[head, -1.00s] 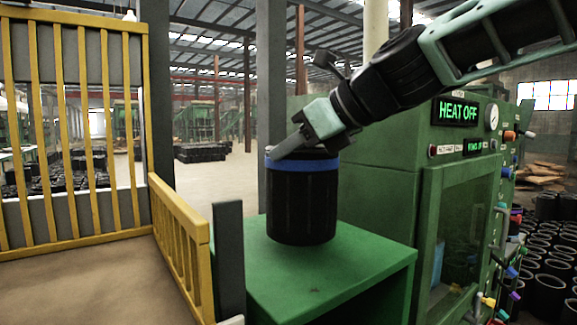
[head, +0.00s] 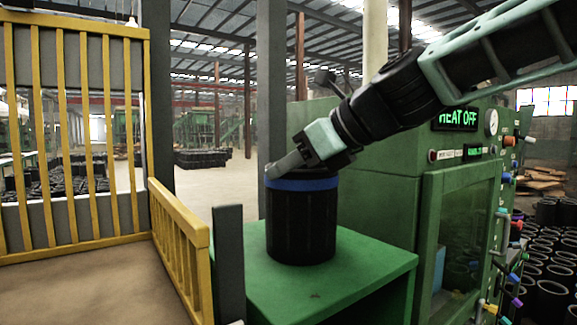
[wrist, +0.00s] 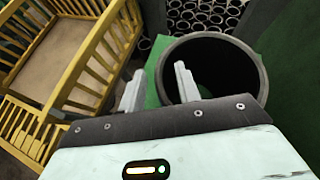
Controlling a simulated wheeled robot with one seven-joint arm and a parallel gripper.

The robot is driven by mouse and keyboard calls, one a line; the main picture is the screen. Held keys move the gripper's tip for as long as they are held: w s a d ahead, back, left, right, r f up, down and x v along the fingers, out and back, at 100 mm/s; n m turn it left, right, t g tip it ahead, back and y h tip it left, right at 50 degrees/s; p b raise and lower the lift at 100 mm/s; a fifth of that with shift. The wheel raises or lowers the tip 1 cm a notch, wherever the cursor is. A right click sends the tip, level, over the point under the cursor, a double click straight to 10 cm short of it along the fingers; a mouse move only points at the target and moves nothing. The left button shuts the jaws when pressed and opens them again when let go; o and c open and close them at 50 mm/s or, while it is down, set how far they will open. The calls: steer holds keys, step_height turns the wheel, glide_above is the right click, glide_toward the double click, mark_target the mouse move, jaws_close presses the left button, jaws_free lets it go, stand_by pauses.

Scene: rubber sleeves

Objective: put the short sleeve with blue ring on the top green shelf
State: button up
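The short black sleeve with the blue ring (head: 301,222) stands upright on the green shelf top (head: 345,270), beside the green machine. Its ring (head: 302,184) is near the top rim. My gripper (head: 285,167) is at the sleeve's upper left rim, reaching down at a slant from the upper right. In the wrist view, my gripper (wrist: 160,88) has its fingers apart, with one finger outside the sleeve (wrist: 258,72) and the other over its opening. The sleeve's wall lies between them, with gaps showing.
A yellow railing (head: 180,235) and a dark post (head: 229,262) stand close on the left. The green machine (head: 375,165) with a lit panel stands right behind the shelf. Many black sleeves (head: 548,250) stand at the far right. The shelf's front right is bare.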

steer(key=v, duration=1.2)
steer(key=shift+b, duration=0.4)
